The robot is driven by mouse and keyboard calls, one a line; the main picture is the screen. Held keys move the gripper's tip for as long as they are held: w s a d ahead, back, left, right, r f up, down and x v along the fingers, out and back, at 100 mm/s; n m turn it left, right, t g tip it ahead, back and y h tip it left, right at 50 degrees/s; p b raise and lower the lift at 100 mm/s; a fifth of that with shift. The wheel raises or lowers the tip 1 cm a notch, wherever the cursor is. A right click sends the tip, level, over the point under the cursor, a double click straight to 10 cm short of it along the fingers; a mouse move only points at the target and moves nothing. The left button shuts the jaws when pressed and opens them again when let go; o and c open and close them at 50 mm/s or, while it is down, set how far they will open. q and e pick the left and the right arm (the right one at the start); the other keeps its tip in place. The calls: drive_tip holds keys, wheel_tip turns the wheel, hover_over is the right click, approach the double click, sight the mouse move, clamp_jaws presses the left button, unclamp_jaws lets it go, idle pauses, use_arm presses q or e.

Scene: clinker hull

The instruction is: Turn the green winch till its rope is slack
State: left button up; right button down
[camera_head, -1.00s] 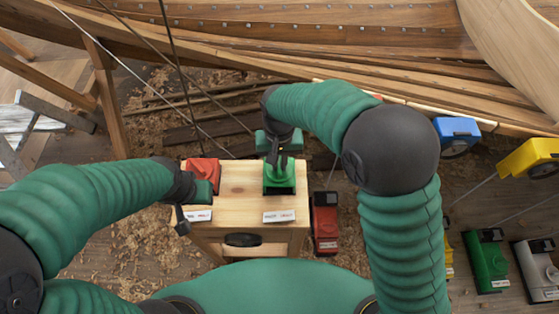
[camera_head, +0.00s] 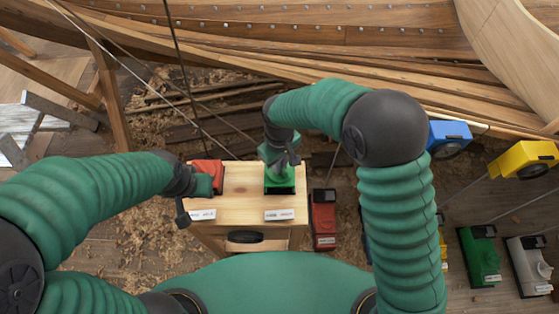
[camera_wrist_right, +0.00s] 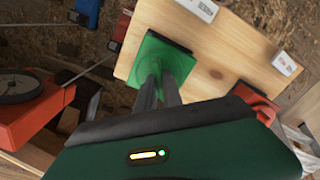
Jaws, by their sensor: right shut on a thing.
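A green winch (camera_head: 281,182) with a dark base sits on the right side of a small wooden stand (camera_head: 245,200), behind a white label. My right gripper (camera_head: 284,163) reaches it from above and is shut on its upper part. Thin ropes run behind the stand; which one belongs to the green winch is unclear.
A red winch (camera_head: 323,220) stands right of the stand. Blue (camera_head: 450,133), yellow (camera_head: 525,159), another green (camera_head: 479,255) and grey (camera_head: 530,265) devices stand further right. The planked hull (camera_head: 320,38) fills the back. Shavings cover the floor.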

drive_tip(key=shift+w+n, duration=0.1)
drive_tip(key=shift+n, duration=0.5)
drive_tip(key=c, duration=1.5)
unclamp_jaws()
wheel_tip(320, 180, up, 17)
drive_tip(key=shift+a+f, duration=0.1)
drive_tip(key=s+d+f+m+t, duration=0.1)
drive_tip(key=s+d+f+m, duration=0.2)
drive_tip(key=d, duration=0.3)
drive_tip(key=s+d+f+m, duration=0.3)
drive_tip(key=s+d, duration=0.1)
drive_tip(key=d, duration=0.2)
drive_tip(key=s+d+f+m+t, duration=0.1)
drive_tip(key=s+d+f+m, duration=0.2)
drive_tip(key=d, duration=0.4)
drive_tip(key=shift+s+d+t, duration=0.1)
drive_tip(key=shift+s+t, duration=0.2)
drive_tip(key=shift+s, duration=0.55)
